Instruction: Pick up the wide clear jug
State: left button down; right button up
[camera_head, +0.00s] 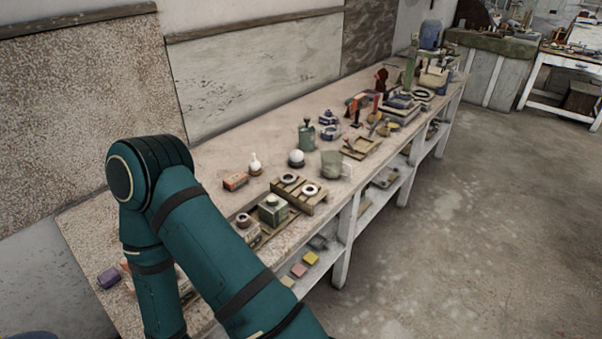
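A wide clear jug (332,164) stands upright near the front edge of the long workbench (225,145). It looks greenish and see-through, with a pale handle on its right side. Nothing is touching it from my side. A teal arm of mine fills the lower left of the head view, bent at an elbow, with its lower links running out of the bottom edge. Neither of my grippers shows in this view.
A white ball on a dark base (296,158) and a green canister (306,136) stand left of the jug. A wooden pallet with rings (300,195) lies in front-left, a wooden tray (362,149) to the right. Open floor (450,230) lies right of the bench.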

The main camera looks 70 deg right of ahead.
aim_at(337, 167)
jog(key=z, duration=2.45)
jog(key=u, duration=2.6)
jog(key=z, duration=2.6)
